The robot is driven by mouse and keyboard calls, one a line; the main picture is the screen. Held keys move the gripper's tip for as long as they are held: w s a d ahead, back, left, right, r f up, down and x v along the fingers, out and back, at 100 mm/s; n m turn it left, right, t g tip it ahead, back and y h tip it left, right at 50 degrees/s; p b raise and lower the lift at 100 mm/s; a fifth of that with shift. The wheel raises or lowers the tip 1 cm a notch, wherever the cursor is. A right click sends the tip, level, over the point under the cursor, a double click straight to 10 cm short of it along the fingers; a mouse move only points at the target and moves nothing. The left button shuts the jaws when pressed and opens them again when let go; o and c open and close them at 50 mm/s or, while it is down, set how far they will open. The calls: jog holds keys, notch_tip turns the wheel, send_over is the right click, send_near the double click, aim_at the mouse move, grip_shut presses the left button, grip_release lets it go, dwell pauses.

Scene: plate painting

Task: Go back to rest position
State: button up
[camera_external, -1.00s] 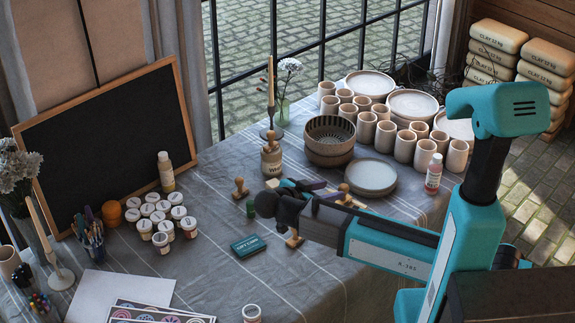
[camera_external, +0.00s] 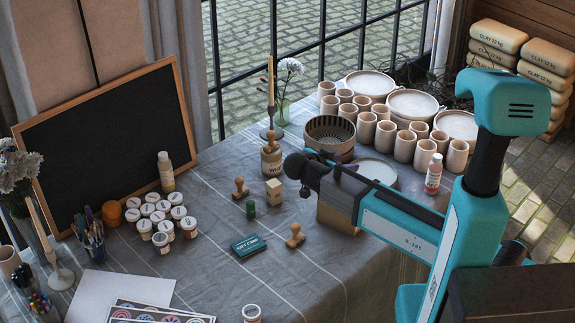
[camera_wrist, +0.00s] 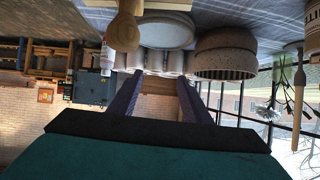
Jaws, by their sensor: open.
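My gripper (camera_wrist: 158,88) is open in the wrist view, with two dark fingers apart and nothing gripped between them. In the external view my arm reaches left over the table (camera_external: 215,270), raised above its top, and the gripper's fingers are mostly hidden by the wrist. Wooden-handled stamps stand on the cloth at the left (camera_external: 240,188) and front (camera_external: 295,236) of the arm. A small wooden block (camera_external: 274,191) stands left of the wrist. A brown box (camera_external: 338,217) is partly hidden beneath the arm.
Several cups (camera_external: 405,146), plates (camera_external: 412,104) and a dark bowl (camera_external: 329,136) stand behind the arm. A red-labelled bottle (camera_external: 433,174) is close to it.

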jog(key=w+d+r+m+g, duration=0.1)
jog(key=w+d+m+g, duration=0.35)
jog(key=d, duration=1.45)
jog(key=w+d+m+g, duration=0.1)
jog(key=w+d+m, duration=0.6)
jog(key=d, duration=1.2)
jog(key=s+d+f+n+g+h+b, duration=0.25)
jog(key=d+f+b, duration=0.4)
jog(key=d, duration=0.85)
jog(key=s+d+f+n+g+h+b, duration=0.1)
jog(key=s+d+f+n+h+b, duration=0.2)
jog(key=d+f, duration=0.95)
jog(key=s+a+f+n+g+y+p, duration=0.1)
jog(key=s+a+f+n+y, duration=0.35)
jog(key=f, duration=0.65)
jog(key=s+a+f+n+g+y+p, duration=0.15)
jog(key=s+a+f+n, duration=0.25)
jog(key=s+a+f, duration=0.5)
jog(key=s+a+f+n+g+y+p, duration=0.1)
jog(key=s+a+f+n+y+p, duration=0.1)
jog(key=s+a+f, duration=0.4)
jog(key=s+a+f+n+g+y+p, duration=0.2)
jog(key=s+a+f, duration=0.5)
jog(key=s+a, duration=0.5)
jog(key=s+n+y+p, duration=0.1)
jog(key=s+n+y, duration=0.1)
jog(key=s+y, duration=0.1)
jog(key=shift+s+a+y, duration=0.2)
jog(key=shift+s+y, duration=0.15)
jog(key=shift+s, duration=0.25)
